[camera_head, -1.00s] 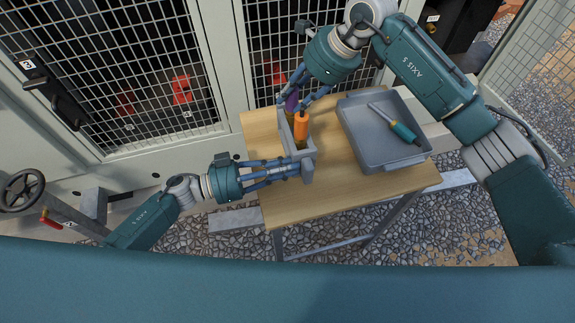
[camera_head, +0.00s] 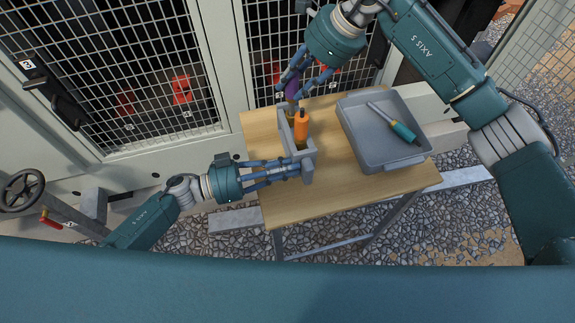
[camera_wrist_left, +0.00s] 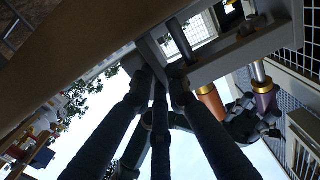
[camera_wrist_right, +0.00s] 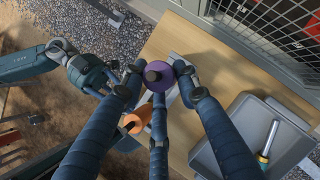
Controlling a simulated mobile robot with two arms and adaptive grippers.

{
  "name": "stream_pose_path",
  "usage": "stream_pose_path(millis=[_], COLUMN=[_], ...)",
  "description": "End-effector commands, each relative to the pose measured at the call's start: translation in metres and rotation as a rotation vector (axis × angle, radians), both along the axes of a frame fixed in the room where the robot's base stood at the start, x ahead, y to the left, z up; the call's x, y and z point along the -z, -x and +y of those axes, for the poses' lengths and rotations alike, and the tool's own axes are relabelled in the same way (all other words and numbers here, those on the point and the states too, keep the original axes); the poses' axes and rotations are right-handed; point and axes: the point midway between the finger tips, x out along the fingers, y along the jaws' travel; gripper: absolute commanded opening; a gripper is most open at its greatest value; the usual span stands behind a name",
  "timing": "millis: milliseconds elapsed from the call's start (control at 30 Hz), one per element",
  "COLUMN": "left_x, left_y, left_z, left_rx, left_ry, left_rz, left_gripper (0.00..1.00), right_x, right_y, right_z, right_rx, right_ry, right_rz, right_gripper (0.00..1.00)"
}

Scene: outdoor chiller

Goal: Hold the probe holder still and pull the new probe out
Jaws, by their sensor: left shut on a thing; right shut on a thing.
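The grey probe holder (camera_head: 308,160) stands on the wooden table (camera_head: 345,180). My left gripper (camera_head: 291,171) is shut on its near end, also seen in the left wrist view (camera_wrist_left: 240,55). A purple-handled probe (camera_head: 292,90) is in my right gripper (camera_head: 294,87), which is shut on it above the holder's far end. In the right wrist view the purple handle's round top (camera_wrist_right: 157,75) sits between the fingers. In the left wrist view a metal shaft (camera_wrist_left: 258,72) shows between the purple handle and the holder. An orange-handled probe (camera_head: 301,128) stands upright in the holder.
A grey tray (camera_head: 362,153) on the table's right side holds a teal-handled probe (camera_head: 403,131). Mesh cabinet doors (camera_head: 120,65) stand close behind the table. Gravel lies in front. The table's front middle is clear.

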Motion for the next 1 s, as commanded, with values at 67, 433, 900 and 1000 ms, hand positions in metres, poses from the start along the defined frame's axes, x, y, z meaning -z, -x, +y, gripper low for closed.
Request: stream_pose_path(millis=[67,433,900,1000], left_x=[0.001,0.001,0.0,0.0], left_y=[0.002,0.001,0.0,0.0], left_z=[-0.001,-0.001,0.0,0.0], left_rx=[0.005,0.003,0.0,0.0], left_ry=[0.001,0.0,-0.001,-0.001], left_rz=[0.002,0.001,0.001,0.001], left_gripper=[0.0,0.0,0.0,0.0], right_x=[-0.008,-0.033,-0.049,-0.049], right_y=[-0.001,-0.001,0.001,0.001], right_z=[0.001,0.001,0.001,0.001], right_rx=[0.002,-0.001,-0.001,-0.001], right_ry=[-0.004,-0.003,-0.003,-0.003], right_rz=[-0.006,-0.003,0.002,0.002], right_gripper=[0.0,0.0,0.0,0.26])
